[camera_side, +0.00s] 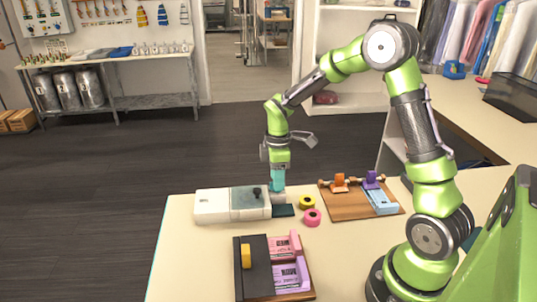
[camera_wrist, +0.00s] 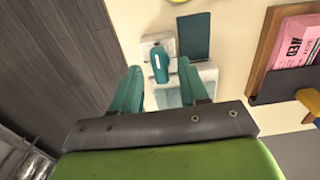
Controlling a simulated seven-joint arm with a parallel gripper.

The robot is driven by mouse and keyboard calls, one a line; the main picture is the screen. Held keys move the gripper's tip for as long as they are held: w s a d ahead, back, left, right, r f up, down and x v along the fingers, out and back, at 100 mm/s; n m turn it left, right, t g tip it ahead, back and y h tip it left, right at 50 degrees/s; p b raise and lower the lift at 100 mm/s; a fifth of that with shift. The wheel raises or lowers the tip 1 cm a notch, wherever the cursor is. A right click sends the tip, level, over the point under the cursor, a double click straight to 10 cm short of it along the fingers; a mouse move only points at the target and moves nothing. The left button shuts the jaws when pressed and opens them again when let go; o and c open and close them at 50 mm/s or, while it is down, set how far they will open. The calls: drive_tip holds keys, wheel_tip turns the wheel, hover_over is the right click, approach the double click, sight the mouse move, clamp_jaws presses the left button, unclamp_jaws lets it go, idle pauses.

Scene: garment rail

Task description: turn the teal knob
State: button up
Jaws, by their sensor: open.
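The teal knob (camera_wrist: 160,66), with a white mark on top, shows upright in the middle of the wrist view on a small white base (camera_wrist: 149,45). My gripper (camera_wrist: 158,72) is open, with one teal finger on each side of the knob in that view. I cannot tell whether either finger touches it. The teal knob cannot be made out there against the teal fingers.
A dark teal pad (camera_side: 284,210) lies beside the white box. A yellow roll (camera_side: 307,202) and a pink roll (camera_side: 312,217) lie to the right. A tray (camera_side: 308,292) with pink and lilac cards is in front.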

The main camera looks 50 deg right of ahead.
drive_tip(key=shift+f, duration=0.55)
clamp_jaws()
